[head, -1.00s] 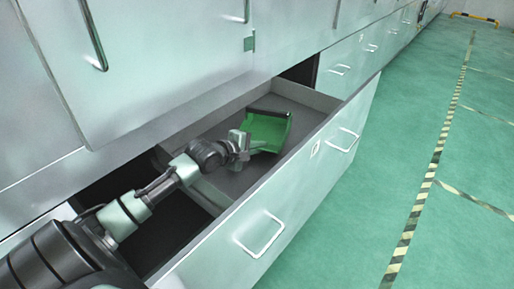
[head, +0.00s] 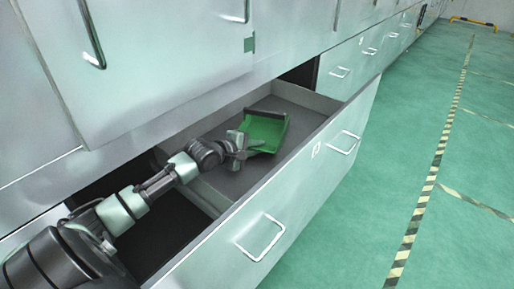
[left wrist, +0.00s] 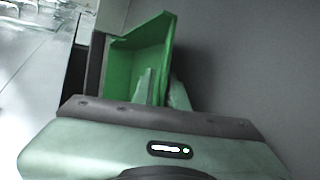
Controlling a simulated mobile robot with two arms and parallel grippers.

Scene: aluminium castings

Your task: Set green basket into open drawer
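The green basket (head: 267,129) is inside the open drawer (head: 313,152), towards its far end, and looks tilted. My left gripper (head: 243,147) reaches over the drawer from the left and meets the basket's near side. In the left wrist view the basket (left wrist: 132,66) shows its green inside. There the fingers of my left gripper (left wrist: 163,92) stand on either side of one basket wall, one inside and one outside, and look closed on it. Whether the basket's bottom touches the drawer floor is hard to tell. My right gripper is not in view.
The drawer's front panel with two handles stands out over the green floor (head: 440,230). Closed cabinet doors (head: 150,60) rise above the drawer on the left. The drawer floor (head: 222,180) near the gripper is bare. Striped tape marks the floor at right.

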